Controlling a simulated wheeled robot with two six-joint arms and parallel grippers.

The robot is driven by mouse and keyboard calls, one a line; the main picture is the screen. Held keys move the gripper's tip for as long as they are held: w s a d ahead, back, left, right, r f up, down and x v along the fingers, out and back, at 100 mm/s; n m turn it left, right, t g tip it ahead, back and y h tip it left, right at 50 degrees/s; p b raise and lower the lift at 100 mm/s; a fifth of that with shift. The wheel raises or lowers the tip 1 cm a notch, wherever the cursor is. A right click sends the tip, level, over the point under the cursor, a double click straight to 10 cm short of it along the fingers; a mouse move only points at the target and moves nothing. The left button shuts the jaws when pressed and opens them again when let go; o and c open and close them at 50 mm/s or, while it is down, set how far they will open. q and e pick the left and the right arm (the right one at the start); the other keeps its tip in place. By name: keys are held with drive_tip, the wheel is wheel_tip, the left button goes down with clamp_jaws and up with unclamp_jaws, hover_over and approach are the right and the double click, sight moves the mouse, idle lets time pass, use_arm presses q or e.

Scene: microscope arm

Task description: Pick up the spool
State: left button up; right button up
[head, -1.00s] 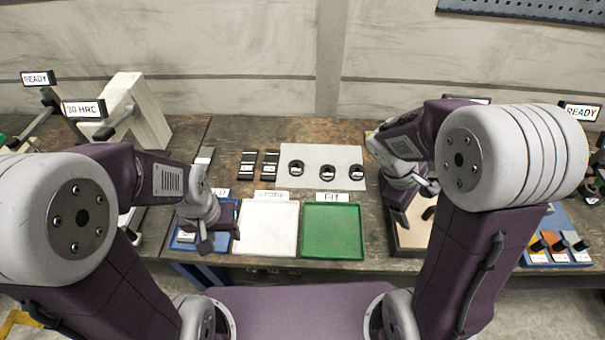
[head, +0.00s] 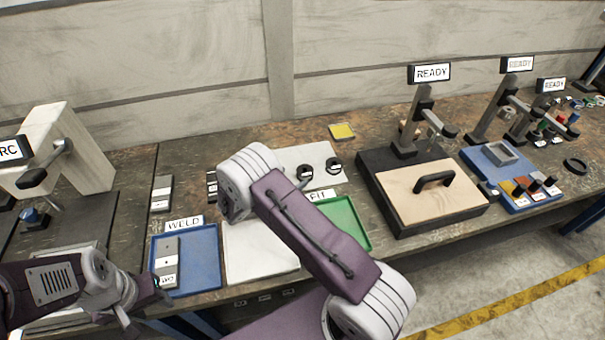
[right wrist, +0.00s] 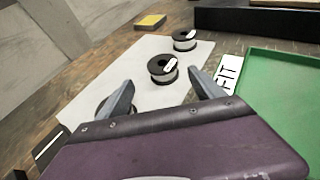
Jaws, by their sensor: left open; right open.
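Black-rimmed spools with white labels stand on a pale mat (right wrist: 95,75). One spool (right wrist: 163,69) is just beyond and between my right gripper's fingertips in the right wrist view; it also shows in the head view (head: 305,172). Another spool (right wrist: 185,39) is farther back. A third is mostly hidden behind the left finger. My right gripper (right wrist: 160,85) is open and empty, with no spool visibly touched; in the head view my own arm hides it. My left gripper (head: 146,302) is open at the lower left, beside the blue WELD tray (head: 205,250).
A green FIT tray (head: 352,218) lies right of the mat, and a white tray (head: 262,258) is partly behind my right arm. A handled wooden board on a dark stand (head: 400,195) stands to the right. A yellow pad (head: 342,131) lies at the back.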

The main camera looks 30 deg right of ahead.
sight(302, 173)
drive_tip(key=x, duration=0.4)
drive_tip(key=shift+s+d+r+p, duration=0.15)
drive_tip(key=shift+d+p, duration=0.25)
drive_tip(key=shift+d, duration=0.2)
drive_tip(key=shift+w+d+f, duration=0.3)
drive_tip(key=shift+d, duration=0.05)
drive_tip(key=c, duration=1.6)
